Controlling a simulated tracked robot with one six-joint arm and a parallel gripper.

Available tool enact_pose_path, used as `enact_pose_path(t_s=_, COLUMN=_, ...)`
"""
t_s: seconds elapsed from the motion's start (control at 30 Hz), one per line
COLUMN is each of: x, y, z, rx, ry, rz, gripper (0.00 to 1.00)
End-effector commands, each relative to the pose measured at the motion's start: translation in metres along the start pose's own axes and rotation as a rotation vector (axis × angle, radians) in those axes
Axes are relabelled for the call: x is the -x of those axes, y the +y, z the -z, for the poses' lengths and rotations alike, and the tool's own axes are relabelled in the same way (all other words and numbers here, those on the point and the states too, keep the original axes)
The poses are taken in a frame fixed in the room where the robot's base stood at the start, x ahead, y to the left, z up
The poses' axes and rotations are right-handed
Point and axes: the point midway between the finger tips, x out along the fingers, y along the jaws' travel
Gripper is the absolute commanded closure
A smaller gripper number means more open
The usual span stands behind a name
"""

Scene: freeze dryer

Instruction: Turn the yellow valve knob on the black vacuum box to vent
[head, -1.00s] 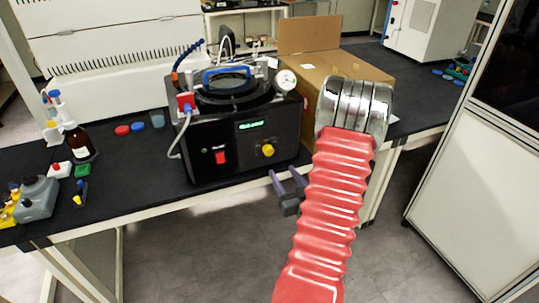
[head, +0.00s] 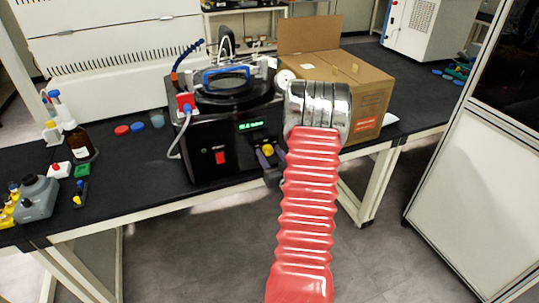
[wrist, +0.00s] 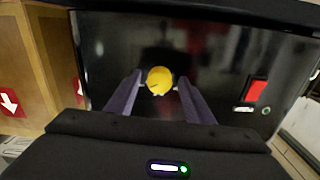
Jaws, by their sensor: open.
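The black vacuum box (head: 205,150) stands on the dark bench, with a lit green display and a red switch (head: 220,157) on its front. The yellow valve knob (head: 267,150) is low on the right of that front. In the wrist view the yellow knob (wrist: 159,80) lies between the tips of my open gripper (wrist: 158,88), with a finger on each side. I cannot tell whether the fingers touch it. In the head view my gripper (head: 270,165) is at the knob, partly hidden by my arm.
A cardboard box (head: 355,85) stands right of the vacuum box. Bottles, including a brown one (head: 78,143), and small coloured items are on the bench's left. A pressure gauge (head: 285,76) sits on the box's top right, partly hidden by my arm.

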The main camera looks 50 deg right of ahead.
Motion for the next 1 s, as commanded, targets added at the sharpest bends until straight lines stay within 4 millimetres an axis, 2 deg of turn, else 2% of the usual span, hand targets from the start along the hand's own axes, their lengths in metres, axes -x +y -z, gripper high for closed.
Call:
enact_pose_path(t_s=0.2, x=-0.0001, y=-0.0003, z=0.0, rx=0.0, ry=0.0, rz=0.001, gripper=0.53)
enact_pose_path(t_s=0.77, x=-0.0001, y=-0.0014, z=0.0001, rx=0.0, ry=0.0, rz=0.003, gripper=0.92)
enact_pose_path(t_s=1.0, x=-0.0001, y=-0.0036, z=-0.0002, rx=0.01, ry=0.0, rz=0.007, gripper=0.93)
